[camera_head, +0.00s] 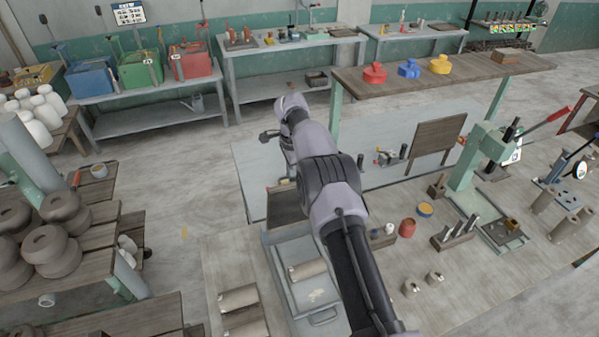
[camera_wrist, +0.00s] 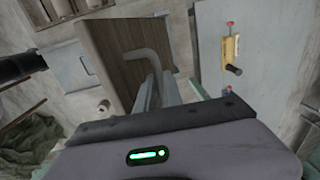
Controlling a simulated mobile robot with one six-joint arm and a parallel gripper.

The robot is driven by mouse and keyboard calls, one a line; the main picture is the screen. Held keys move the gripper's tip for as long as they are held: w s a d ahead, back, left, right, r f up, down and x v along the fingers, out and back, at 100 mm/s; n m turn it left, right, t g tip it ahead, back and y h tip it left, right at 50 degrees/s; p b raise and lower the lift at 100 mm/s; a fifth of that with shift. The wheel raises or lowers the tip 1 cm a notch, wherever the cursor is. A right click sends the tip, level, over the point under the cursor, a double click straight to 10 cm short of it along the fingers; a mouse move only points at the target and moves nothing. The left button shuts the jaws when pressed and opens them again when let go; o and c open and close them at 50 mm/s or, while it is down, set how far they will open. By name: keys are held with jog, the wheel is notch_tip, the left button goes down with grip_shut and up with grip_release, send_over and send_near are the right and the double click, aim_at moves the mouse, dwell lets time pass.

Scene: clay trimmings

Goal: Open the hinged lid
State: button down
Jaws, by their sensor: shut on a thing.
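A brown, wood-grained panel that looks like the hinged lid (camera_wrist: 112,62) fills the upper middle of the wrist view. A bent grey rod handle (camera_wrist: 140,54) crosses its face. My gripper (camera_wrist: 158,84) reaches onto the panel, its two grey fingers close together at the handle's lower end and shut on it. The exact contact is small and partly hidden. In the head view, part of a dark brown panel (camera_head: 285,203) shows left of my arm, probably the same lid. My arm hides the rest and my fingertips there. The hinge and the lid's angle cannot be told.
Cups and tools stand on the bench to the right, near a green press (camera_head: 465,165). A raised wooden shelf (camera_head: 450,72) stands behind.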

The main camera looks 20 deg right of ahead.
jog(key=shift+d+f, duration=0.1)
jog(key=shift+f, duration=0.05)
jog(key=c, duration=1.7)
grip_release()
jog(key=shift+c, duration=0.2)
jog(key=shift+o, duration=1.3)
jog(key=shift+w+d+f, duration=0.1)
jog(key=shift+w+d, duration=0.05)
jog(key=shift+w, duration=0.1)
jog(key=shift+r, duration=0.2)
notch_tip(320, 180, up, 17)
jog(key=s+p, duration=0.1)
jog(key=p, duration=0.3)
jog(key=shift+s+r, duration=0.15)
